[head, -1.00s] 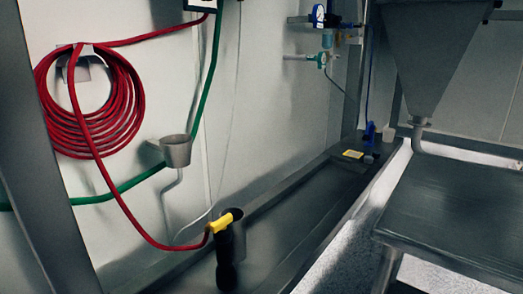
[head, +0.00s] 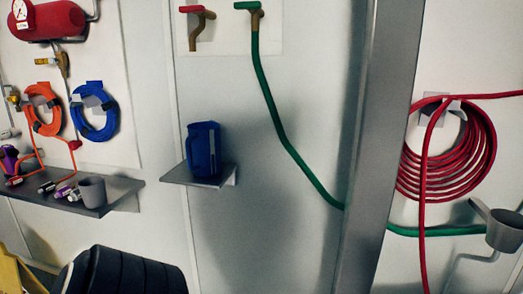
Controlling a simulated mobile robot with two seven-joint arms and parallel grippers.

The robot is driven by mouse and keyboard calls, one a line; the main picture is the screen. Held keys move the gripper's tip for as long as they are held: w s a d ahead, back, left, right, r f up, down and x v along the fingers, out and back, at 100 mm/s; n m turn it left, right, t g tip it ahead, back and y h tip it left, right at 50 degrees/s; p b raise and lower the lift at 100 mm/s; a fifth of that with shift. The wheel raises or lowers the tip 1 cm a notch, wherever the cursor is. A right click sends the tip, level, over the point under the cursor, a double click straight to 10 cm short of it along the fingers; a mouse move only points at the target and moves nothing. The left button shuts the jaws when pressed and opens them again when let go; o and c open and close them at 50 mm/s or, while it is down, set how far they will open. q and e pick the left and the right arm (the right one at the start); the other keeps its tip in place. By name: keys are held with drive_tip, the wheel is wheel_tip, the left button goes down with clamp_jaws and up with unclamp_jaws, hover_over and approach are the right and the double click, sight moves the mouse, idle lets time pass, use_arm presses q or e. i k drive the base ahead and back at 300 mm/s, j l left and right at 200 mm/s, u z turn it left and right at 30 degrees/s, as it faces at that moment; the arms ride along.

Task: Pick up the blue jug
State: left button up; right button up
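The blue jug (head: 203,149) stands upright on a small grey wall shelf (head: 190,177), left of the middle of the head view. Nothing touches it except the shelf. Neither of my grippers is in view. A dark, ribbed rounded object (head: 120,272) shows at the bottom left, well below the jug; I cannot tell what it is.
A grey metal post (head: 376,150) stands right of the jug. A green hose (head: 275,115) hangs between them. A longer shelf (head: 122,190) with a grey cup (head: 92,191) is at left. A coiled red hose (head: 480,150) hangs at right.

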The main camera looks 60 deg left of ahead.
sight(203, 142)
drive_tip(key=u, duration=2.45)
